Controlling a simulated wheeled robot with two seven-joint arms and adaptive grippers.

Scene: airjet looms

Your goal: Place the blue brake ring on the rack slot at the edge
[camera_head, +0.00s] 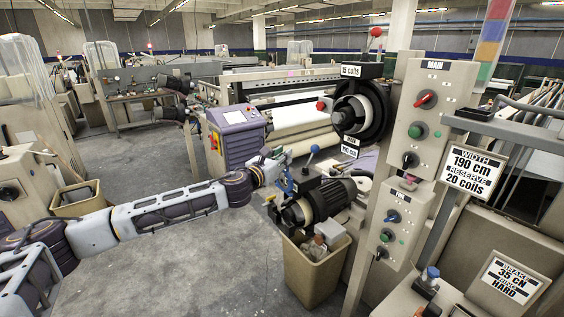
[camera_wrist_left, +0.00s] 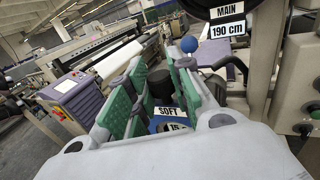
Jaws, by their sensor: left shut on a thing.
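My left gripper (camera_head: 283,185) reaches in from the left in the head view, beside the loom's front end. In the left wrist view its green-padded fingers (camera_wrist_left: 155,88) are shut on the blue brake ring (camera_wrist_left: 157,126), which carries a white label reading SOFT. Much of the ring is hidden by the fingers and the label. A small blue patch of the ring (camera_head: 289,181) shows at the gripper in the head view. I cannot make out the rack slot in either view. My right gripper is not in view.
A dark motor-like unit (camera_head: 323,199) stands right of the gripper, above a beige bin (camera_head: 315,272). A blue-knobbed lever (camera_head: 314,149) rises close by. A black feeder (camera_head: 360,110) and the MAIN control panel (camera_head: 422,115) stand further right. Open grey floor (camera_head: 185,265) lies below my arm.

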